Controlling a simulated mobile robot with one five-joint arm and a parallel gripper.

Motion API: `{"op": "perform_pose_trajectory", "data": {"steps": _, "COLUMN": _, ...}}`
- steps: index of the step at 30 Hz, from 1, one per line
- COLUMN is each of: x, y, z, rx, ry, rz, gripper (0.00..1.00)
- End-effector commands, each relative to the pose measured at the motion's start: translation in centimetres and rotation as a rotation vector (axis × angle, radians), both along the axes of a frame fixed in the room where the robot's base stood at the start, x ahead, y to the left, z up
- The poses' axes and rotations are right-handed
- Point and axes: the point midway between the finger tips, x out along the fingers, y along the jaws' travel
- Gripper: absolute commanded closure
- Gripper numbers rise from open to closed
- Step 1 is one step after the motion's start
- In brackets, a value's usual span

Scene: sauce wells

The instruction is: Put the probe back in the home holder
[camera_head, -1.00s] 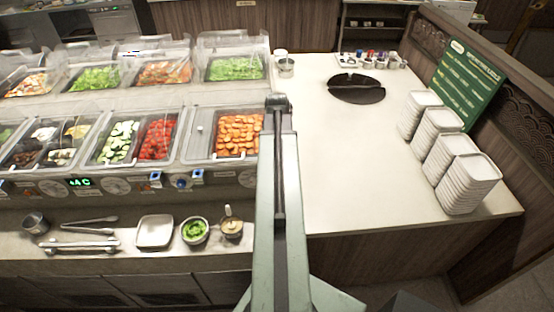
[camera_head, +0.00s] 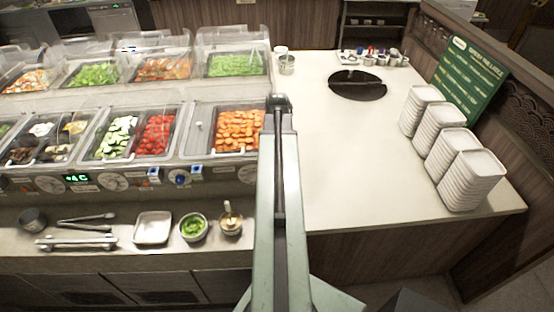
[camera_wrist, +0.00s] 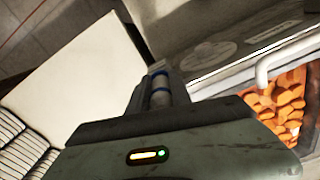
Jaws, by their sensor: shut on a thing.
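In the wrist view, a pale rod-like thing with blue bands (camera_wrist: 160,88), which looks like the probe, sits between the dark fingers of my gripper (camera_wrist: 160,94). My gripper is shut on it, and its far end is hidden. In the head view my arm hides the gripper and the probe. Small blue-and-white fittings (camera_head: 154,174) and a second one (camera_head: 182,178) are on the front panel of the salad bar. I cannot tell whether either is the home holder.
A carrot pan (camera_head: 239,130) is left of my arm; it also shows in the wrist view (camera_wrist: 283,105). A green sauce bowl (camera_head: 194,227), a pot with a spoon (camera_head: 231,221) and a tray (camera_head: 153,227) stand on the front ledge. White plates (camera_head: 468,175) stack at right.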

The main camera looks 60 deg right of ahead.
Motion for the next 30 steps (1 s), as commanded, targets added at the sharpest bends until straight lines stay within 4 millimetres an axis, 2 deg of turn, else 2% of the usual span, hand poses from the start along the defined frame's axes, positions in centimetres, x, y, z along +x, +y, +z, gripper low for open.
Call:
{"op": "perform_pose_trajectory", "data": {"steps": 9, "x": 0.0, "y": 0.0, "z": 0.0, "rx": 0.0, "ry": 0.0, "rz": 0.0, "gripper": 1.0}}
{"op": "perform_pose_trajectory", "data": {"steps": 10, "x": 0.0, "y": 0.0, "z": 0.0, "rx": 0.0, "ry": 0.0, "rz": 0.0, "gripper": 0.67}}
{"op": "perform_pose_trajectory", "data": {"steps": 12, "x": 0.0, "y": 0.0, "z": 0.0, "rx": 0.0, "ry": 0.0, "rz": 0.0, "gripper": 0.49}}
{"op": "perform_pose_trajectory", "data": {"steps": 23, "x": 0.0, "y": 0.0, "z": 0.3, "rx": 0.0, "ry": 0.0, "rz": 0.0, "gripper": 0.49}}
{"op": "perform_pose_trajectory", "data": {"steps": 26, "x": 0.0, "y": 0.0, "z": 1.2, "rx": 0.0, "ry": 0.0, "rz": 0.0, "gripper": 0.49}}
{"op": "perform_pose_trajectory", "data": {"steps": 30, "x": 0.0, "y": 0.0, "z": 3.4, "rx": 0.0, "ry": 0.0, "rz": 0.0, "gripper": 0.49}}
